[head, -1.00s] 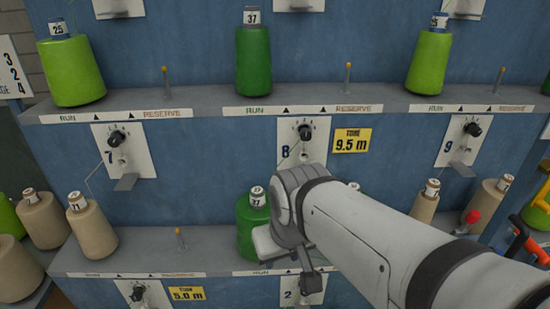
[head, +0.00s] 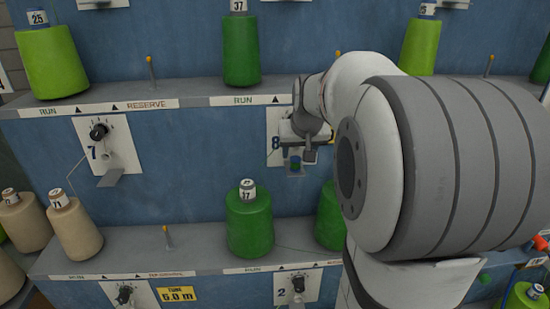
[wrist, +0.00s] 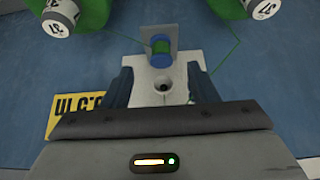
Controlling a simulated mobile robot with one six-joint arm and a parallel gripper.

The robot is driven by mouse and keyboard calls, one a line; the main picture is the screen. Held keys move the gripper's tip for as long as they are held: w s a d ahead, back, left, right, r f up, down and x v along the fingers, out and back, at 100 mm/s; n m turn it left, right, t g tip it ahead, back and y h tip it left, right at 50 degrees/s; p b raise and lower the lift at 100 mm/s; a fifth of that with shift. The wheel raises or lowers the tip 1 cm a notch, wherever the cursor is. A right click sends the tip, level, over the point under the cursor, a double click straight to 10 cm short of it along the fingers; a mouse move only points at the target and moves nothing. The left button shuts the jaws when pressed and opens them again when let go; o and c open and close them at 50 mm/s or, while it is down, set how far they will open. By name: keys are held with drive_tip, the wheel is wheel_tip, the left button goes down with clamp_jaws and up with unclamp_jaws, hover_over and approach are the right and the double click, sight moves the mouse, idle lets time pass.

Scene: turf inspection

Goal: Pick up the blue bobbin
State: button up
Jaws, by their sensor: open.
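The blue bobbin (wrist: 161,47) is a small spool with blue ends and green thread. It sits on the small metal bracket (wrist: 146,35) of the white number 8 plate (wrist: 140,72). In the head view the bobbin (head: 295,163) shows small, just below my gripper (head: 298,148). In the wrist view, which looks upside down, my gripper (wrist: 162,86) is open and empty. Its two dark fingers stand left and right of the plate, and the bobbin shows between and beyond their tips, apart from both.
Green cones (head: 249,222) stand on the lower shelf (head: 200,245) below the plate, one partly behind my arm. The upper shelf (head: 190,92) juts out above, bearing more green cones (head: 241,50). A yellow sign (wrist: 68,108) is beside the plate. A thin green thread runs near the bobbin.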

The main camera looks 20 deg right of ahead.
sight(296, 159)
drive_tip(key=x, duration=0.3)
drive_tip(key=p+x, duration=0.1)
drive_tip(key=x, duration=0.2)
drive_tip(key=shift+w+r, duration=0.2)
drive_tip(key=shift+w, duration=0.05)
drive_tip(key=shift+c, duration=0.4)
drive_tip(key=c, duration=1)
drive_tip(key=shift+o, duration=0.2)
drive_tip(key=shift+s, duration=0.1)
